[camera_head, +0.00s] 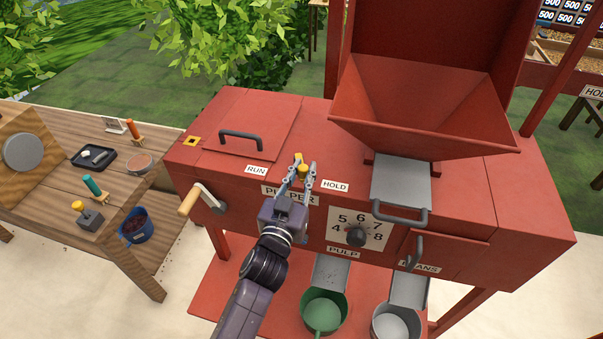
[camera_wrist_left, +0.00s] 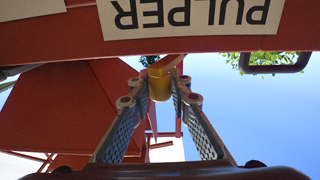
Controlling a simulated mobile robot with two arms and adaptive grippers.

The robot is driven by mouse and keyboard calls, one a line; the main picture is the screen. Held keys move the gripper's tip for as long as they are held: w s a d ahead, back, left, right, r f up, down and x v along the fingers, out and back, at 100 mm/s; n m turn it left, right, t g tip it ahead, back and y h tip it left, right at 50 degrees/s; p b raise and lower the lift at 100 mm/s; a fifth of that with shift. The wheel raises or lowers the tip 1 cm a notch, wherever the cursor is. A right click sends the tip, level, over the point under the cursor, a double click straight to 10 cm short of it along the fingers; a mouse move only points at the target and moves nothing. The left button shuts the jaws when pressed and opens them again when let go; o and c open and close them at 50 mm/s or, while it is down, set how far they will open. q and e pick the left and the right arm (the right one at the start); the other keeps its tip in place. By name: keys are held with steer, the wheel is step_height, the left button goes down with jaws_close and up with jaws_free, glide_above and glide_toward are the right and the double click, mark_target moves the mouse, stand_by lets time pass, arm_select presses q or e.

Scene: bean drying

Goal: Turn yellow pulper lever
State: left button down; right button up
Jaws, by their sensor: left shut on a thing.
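The red pulper (camera_head: 245,130) fills the middle of the head view. Its yellow lever (camera_head: 301,170) stands on top between the RUN label (camera_head: 256,170) and the HOLD label (camera_head: 335,185). My left gripper (camera_head: 301,174) reaches up over the front edge, its fingers on either side of the yellow lever knob. In the left wrist view the yellow knob (camera_wrist_left: 159,84) sits between the tips of the two fingers (camera_wrist_left: 158,100), and the gripper is shut on it. The lever's lower part is hidden. My right gripper is not in view.
A crank with a wooden handle (camera_head: 190,200) sticks out left of my arm. A dial (camera_head: 356,236) is on the front. A green bucket (camera_head: 325,312) and a grey bucket (camera_head: 397,325) stand below. The red hopper (camera_head: 425,105) rises at right. A wooden table (camera_head: 150,255) is left.

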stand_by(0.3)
arm_select(q)
steer(key=c, duration=1.8)
jaws_free()
steer(key=shift+o, duration=0.2)
steer(key=v, duration=1.2)
